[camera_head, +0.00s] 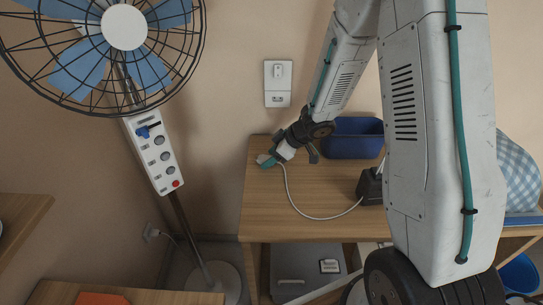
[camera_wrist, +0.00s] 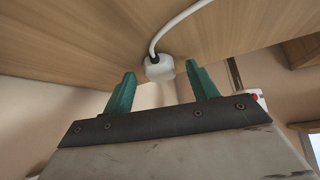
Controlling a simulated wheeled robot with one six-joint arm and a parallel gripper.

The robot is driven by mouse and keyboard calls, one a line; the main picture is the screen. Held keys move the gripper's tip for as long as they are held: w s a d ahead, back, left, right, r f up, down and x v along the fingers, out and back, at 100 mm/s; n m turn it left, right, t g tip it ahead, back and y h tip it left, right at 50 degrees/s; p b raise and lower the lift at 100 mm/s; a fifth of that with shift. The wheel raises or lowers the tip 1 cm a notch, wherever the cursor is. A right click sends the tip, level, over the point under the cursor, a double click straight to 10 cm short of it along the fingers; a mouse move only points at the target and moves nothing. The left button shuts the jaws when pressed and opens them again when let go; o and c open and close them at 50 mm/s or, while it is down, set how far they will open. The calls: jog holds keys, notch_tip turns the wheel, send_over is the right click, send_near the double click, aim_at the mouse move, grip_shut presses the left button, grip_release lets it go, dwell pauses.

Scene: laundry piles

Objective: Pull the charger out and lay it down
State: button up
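The white charger (camera_wrist: 159,67) shows in the wrist view against the wooden table top, with its white cable running up from it. My gripper (camera_wrist: 160,74) is open, with one teal finger on each side and a gap between each finger and the charger. The charger sits at or just beyond the fingertips. In the head view my gripper (camera_head: 267,162) is low over the table's left end. The charger is small and partly hidden there. Its cable (camera_head: 312,216) curves across the table to a black device (camera_head: 370,187). A white wall socket plate (camera_head: 277,83) is above the table.
A blue bin (camera_head: 352,138) stands at the back of the wooden table (camera_head: 262,222). A fan (camera_head: 124,27) and a power strip (camera_head: 154,152) with a blue plug are on the left. The table's front left is clear apart from the cable.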

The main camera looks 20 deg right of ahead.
jog(key=v, duration=0.8)
jog(key=shift+w, duration=0.1)
jog(key=w+d+r+m+t+h, duration=0.25)
jog(key=d+r+t+h, duration=0.2)
jog(key=r, duration=0.45)
jog(key=s+d+r+m+g+h, duration=0.1)
jog(key=s+d+r+m+h, duration=0.35)
jog(key=r, duration=0.35)
jog(key=s+a+r+m+g+y, duration=0.1)
jog(key=s+a+g, duration=0.2)
jog(key=s, duration=1.1)
jog(key=s+a+r+m+g+y, duration=0.2)
jog(key=s+a+g, duration=0.2)
jog(key=s+a, duration=0.4)
jog(key=s, duration=0.6)
